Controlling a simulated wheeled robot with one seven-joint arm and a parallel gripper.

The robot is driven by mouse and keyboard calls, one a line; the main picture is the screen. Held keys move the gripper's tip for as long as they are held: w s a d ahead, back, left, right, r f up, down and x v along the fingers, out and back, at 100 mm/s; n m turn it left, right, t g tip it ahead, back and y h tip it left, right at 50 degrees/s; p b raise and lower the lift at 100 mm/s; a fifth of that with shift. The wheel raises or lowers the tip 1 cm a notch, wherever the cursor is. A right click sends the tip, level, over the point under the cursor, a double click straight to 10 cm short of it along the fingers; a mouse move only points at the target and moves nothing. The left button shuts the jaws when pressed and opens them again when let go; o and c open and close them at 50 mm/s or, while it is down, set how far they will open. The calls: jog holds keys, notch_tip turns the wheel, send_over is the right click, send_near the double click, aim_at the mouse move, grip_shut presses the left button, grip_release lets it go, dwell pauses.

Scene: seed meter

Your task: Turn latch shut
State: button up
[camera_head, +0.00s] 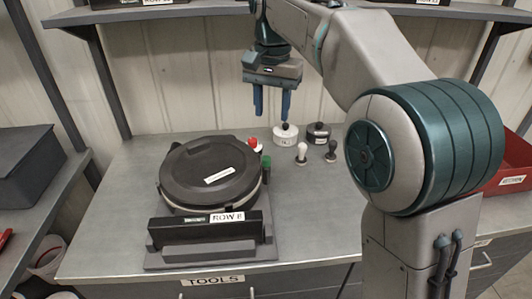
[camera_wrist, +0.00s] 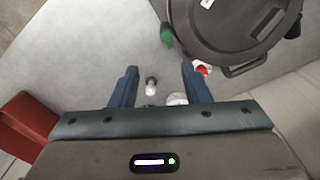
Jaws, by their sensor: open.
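The seed meter (camera_head: 212,172) is a round dark housing with its lid down, on a base with a "ROW 8" label. It also shows at the top of the wrist view (camera_wrist: 235,25). On its right side are a red-tipped part (camera_head: 252,142) and a green part (camera_head: 266,164), both also in the wrist view, red (camera_wrist: 203,67) and green (camera_wrist: 167,36). I cannot tell which is the latch, or its setting. My gripper (camera_head: 271,113) points down above the bench, behind and right of the meter. Its blue fingers (camera_wrist: 159,71) are apart and empty.
A white round pot (camera_head: 285,138), a dark round pot (camera_head: 318,136), a white-topped peg (camera_head: 302,153) and a dark peg (camera_head: 331,151) stand right of the meter. A red bin (camera_head: 510,172) is far right. A shelf (camera_head: 180,10) hangs above.

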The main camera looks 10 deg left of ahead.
aim_at(266, 158)
jog(key=f, duration=0.4)
jog(key=a+f+b, duration=0.1)
jog(key=f, duration=0.8)
jog(key=shift+w+a+f+b, duration=0.15)
jog(key=shift+f+b, duration=0.1)
jog(key=shift+b, duration=0.15)
grip_shut()
